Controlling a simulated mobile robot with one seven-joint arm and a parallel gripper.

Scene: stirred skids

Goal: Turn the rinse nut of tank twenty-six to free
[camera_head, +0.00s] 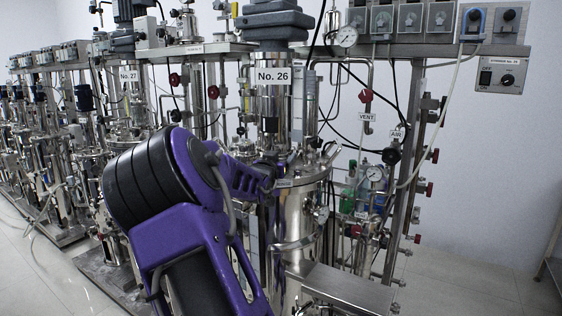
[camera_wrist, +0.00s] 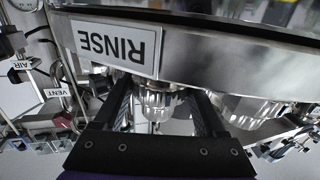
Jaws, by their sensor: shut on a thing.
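Tank twenty-six is the steel vessel (camera_head: 299,215) under the "No. 26" plate (camera_head: 273,76) in the head view. In the wrist view an upside-down "RINSE" label (camera_wrist: 113,42) sits on the vessel's steel rim. A ribbed metal nut (camera_wrist: 158,101) is beside this label. My gripper (camera_wrist: 162,100) is shut on this rinse nut, with one dark finger on each side. In the head view my purple arm reaches to the vessel's top, and the nut itself is hidden there. The nut's exact turn position cannot be told.
Another ribbed nut (camera_wrist: 247,108) is close to the right finger in the wrist view. Red valve handles, "VENT" (camera_head: 366,117) and "AIR" (camera_head: 397,134) tags and hoses crowd the vessel's right side. Tank No. 27 (camera_head: 128,75) stands left. Open floor lies at the right.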

